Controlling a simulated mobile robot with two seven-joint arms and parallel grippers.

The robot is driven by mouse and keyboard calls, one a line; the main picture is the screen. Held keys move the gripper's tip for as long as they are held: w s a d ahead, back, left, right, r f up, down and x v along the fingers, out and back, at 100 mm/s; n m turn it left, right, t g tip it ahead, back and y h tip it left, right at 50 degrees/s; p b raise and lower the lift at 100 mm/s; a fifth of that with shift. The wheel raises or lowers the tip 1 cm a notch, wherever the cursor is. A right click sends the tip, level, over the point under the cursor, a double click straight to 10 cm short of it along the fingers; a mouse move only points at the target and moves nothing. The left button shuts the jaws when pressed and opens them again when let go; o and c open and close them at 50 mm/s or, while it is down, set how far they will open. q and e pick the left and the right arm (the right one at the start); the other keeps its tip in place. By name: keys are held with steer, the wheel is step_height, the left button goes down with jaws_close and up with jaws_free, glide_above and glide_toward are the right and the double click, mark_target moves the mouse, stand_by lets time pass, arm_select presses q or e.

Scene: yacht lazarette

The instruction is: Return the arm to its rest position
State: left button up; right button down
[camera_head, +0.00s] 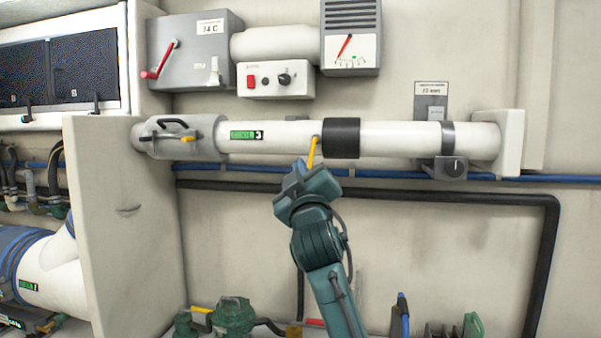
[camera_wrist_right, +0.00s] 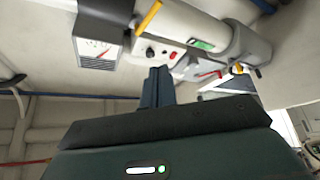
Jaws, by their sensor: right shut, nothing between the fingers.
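My right arm rises from the bottom of the head view, and its gripper (camera_head: 300,166) is shut and empty in front of the wall. Its fingertips (camera_wrist_right: 158,72) also show pressed together in the right wrist view. A yellow lever (camera_head: 312,150) hangs from the white pipe (camera_head: 280,135) just above the fingertips in the head view. In the right wrist view the same lever (camera_wrist_right: 149,18) appears apart from the fingers, with nothing held. My left gripper is not in view.
A grey switch box (camera_head: 190,75), a control box (camera_head: 274,79) and a gauge box (camera_head: 352,40) sit above the pipe. A beige partition (camera_head: 125,220) stands at left. Green fittings (camera_head: 232,316) line the bottom.

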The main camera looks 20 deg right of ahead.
steer(key=s+a+f+g+y+p, duration=0.1)
steer(key=s+a+f+g+y, duration=0.15)
steer(key=f, duration=1.25)
steer(key=s+a+f+g+y, duration=0.2)
steer(key=s+f+y, duration=0.1)
steer(key=f, duration=1.3)
steer(key=s+a+f+m+g+y, duration=0.1)
steer(key=s+a+f+g, duration=0.1)
steer(key=s+f, duration=0.9)
steer(key=s+a+f+m+g+y+p, duration=0.1)
steer(key=s+f+g, duration=0.4)
steer(key=s+f, duration=0.7)
steer(key=s+a+y, duration=0.1)
steer(key=s+a, duration=0.1)
steer(key=s, duration=0.2)
steer(key=shift+a+m, duration=0.15)
steer(key=shift+m, duration=0.15)
steer(key=shift+s, duration=0.15)
